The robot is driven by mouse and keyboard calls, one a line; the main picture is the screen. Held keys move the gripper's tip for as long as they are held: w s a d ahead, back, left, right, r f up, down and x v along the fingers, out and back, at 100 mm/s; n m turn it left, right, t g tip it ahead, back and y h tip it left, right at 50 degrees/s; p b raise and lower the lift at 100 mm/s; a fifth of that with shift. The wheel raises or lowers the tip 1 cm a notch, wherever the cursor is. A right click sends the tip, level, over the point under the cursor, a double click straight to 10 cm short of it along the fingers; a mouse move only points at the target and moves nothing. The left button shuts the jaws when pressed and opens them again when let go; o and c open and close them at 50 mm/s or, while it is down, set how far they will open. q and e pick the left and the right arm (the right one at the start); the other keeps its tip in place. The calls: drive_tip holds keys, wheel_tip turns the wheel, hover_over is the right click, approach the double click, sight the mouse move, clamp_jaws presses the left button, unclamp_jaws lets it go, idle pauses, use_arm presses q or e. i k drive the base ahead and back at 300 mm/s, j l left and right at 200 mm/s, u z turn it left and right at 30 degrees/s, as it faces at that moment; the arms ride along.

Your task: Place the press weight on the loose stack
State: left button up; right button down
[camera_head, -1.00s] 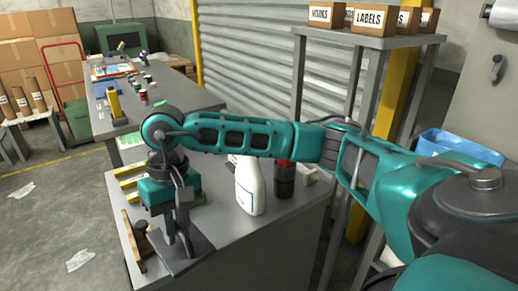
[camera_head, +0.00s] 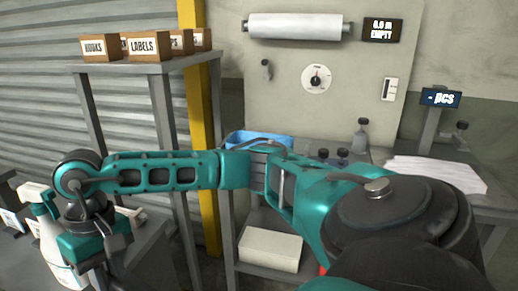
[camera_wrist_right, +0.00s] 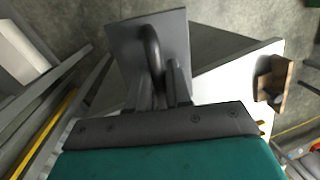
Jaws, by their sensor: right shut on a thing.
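The press weight (camera_wrist_right: 178,32) is a dark grey flat plate with a curved handle, in the right wrist view. My right gripper (camera_wrist_right: 161,80) is shut on its handle and holds it above the grey bench. In the head view my right arm reaches across to the lower left; the gripper's tips and the weight are not clearly visible there. A stack of white sheets (camera_head: 435,172), its edges uneven, lies on the table at the right of the head view, apart from the weight; it may be the loose stack. My left gripper is not in view.
A grey shelf (camera_head: 120,67) with labelled boxes stands at the left. A white spray bottle (camera_head: 52,245) is near my right wrist. A film roll (camera_head: 298,27) hangs above.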

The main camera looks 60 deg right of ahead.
sight(420, 176)
drive_tip(key=z, duration=2.4)
drive_tip(key=i+j+z, duration=0.15)
drive_tip(key=j+z, duration=0.2)
drive_tip(key=i+j, duration=0.05)
drive_tip(key=j, duration=0.1)
